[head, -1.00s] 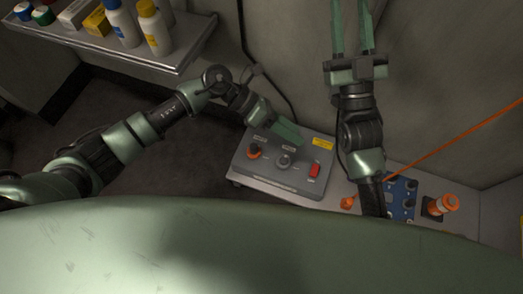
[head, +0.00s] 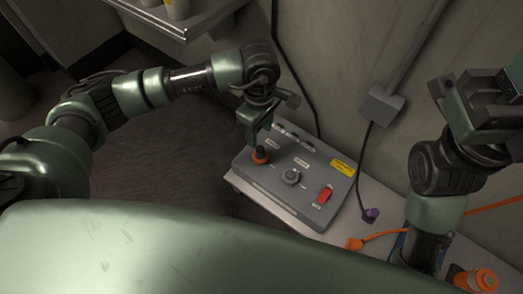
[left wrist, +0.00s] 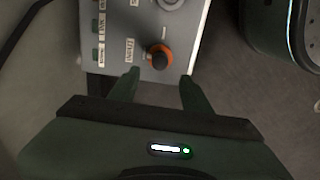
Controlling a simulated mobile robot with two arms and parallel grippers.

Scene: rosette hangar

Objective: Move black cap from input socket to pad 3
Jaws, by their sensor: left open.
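A black cap with an orange ring around its base (head: 260,157) sits at the left side of the grey control box (head: 270,191). In the left wrist view the black cap (left wrist: 159,61) is just beyond the fingertips, roughly between them. I cannot make out pad 3.
The box also carries a grey round knob (head: 291,177) and a red switch (head: 324,194). An orange plug (head: 354,244) and a purple plug (head: 371,214) lie right of it. A shelf (head: 190,28) is at upper left. My right arm mostly hides a blue panel.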

